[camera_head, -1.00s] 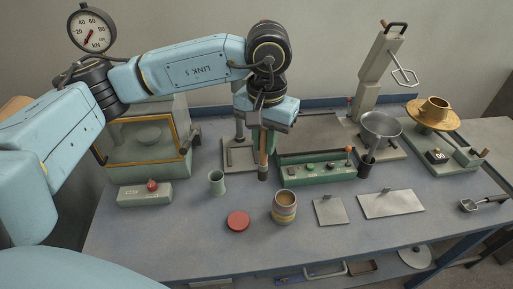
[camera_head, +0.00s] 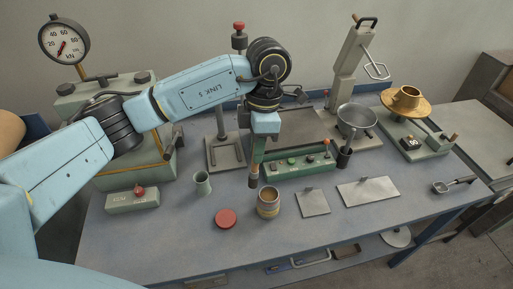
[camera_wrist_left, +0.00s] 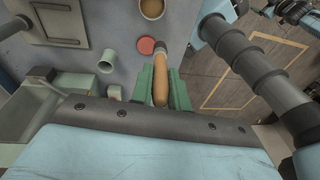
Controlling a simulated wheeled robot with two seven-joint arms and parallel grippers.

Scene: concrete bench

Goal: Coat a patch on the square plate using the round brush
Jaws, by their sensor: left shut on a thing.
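My left gripper (camera_head: 257,150) is shut on the round brush (camera_head: 254,179), which hangs bristle end down. In the left wrist view the brush's tan handle (camera_wrist_left: 160,82) sits between the green fingers, with its dark end pointing at the pot. The open pot (camera_head: 268,207) with brown contents stands just in front and to the right of the brush; it also shows at the top of the left wrist view (camera_wrist_left: 152,9). The brush tip appears outside the pot. The grey square plate (camera_head: 312,203) lies flat to the pot's right.
A red lid (camera_head: 225,218) lies left of the pot, and a green cup (camera_head: 202,184) stands behind it. A longer rectangular plate (camera_head: 368,193) lies right of the square plate. The bench front is clear.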

